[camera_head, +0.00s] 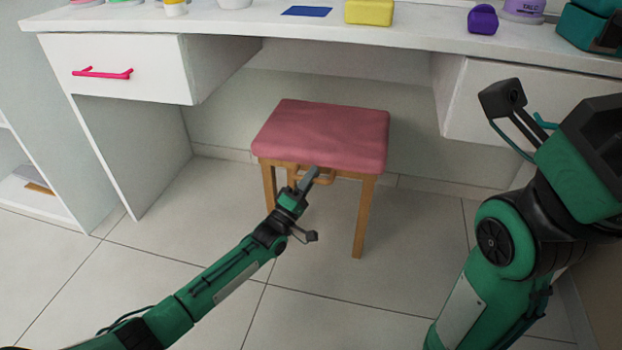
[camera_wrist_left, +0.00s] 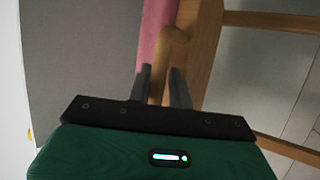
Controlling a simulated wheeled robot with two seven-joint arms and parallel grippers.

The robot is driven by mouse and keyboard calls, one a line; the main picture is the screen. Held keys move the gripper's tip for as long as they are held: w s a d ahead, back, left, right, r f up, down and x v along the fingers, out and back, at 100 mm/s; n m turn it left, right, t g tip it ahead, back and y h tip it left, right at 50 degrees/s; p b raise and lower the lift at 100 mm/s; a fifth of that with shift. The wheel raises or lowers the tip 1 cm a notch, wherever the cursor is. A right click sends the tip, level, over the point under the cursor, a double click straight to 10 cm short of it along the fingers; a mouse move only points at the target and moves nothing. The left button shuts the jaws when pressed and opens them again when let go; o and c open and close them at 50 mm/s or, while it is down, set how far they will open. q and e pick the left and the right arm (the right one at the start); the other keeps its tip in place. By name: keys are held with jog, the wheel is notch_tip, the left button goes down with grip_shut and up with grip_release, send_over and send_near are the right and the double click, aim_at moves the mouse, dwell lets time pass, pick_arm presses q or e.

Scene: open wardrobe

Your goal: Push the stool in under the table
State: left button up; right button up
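The stool (camera_head: 325,135) has a pink cushioned seat and light wooden legs. It stands upright on the floor before the knee space of the white table (camera_head: 330,28), its seat's back edge overlapping the opening in view. A wooden handle (camera_head: 325,174) is on its front side, below the seat. My left gripper (camera_head: 309,180) is at this handle. In the left wrist view, its two fingers (camera_wrist_left: 160,88) lie close on either side of the wooden handle (camera_wrist_left: 174,45), shut on it.
A drawer with a pink handle (camera_head: 102,73) bounds the knee space at left. A drawer (camera_head: 480,95) bounds it at right, partly behind my right arm. A yellow block (camera_head: 369,12) and a purple object (camera_head: 482,19) are on the tabletop. The tiled floor around the stool is clear.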

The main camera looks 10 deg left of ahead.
pick_arm(q)
jog(key=shift+s+d, duration=0.1)
jog(key=shift+d, duration=0.05)
jog(key=v, duration=1.4)
jog(key=shift+p, duration=0.45)
